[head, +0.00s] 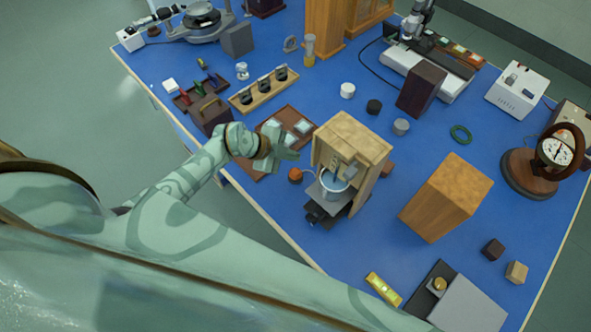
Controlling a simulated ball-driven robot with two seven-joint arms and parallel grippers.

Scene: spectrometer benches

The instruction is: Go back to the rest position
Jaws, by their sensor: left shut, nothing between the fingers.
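My left gripper (285,155) reaches in from the left over the near left part of the blue table. It is shut and empty. It is above a brown tray with pale square pieces and just left of a wooden housing (356,143). A light cup (333,184) stands on a small dark platform in the front of that housing. A small orange-topped thing (296,174) lies just below the gripper. My right gripper does not show; a large patterned arm part of mine fills the lower left.
The blue table (429,273) is crowded. A wooden block (447,197) stands right of the housing, a dark block (422,88) behind it. A wooden rack (252,98) and a brown box (211,113) lie behind the gripper. A dial instrument (555,152) stands at right. Floor is open at left.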

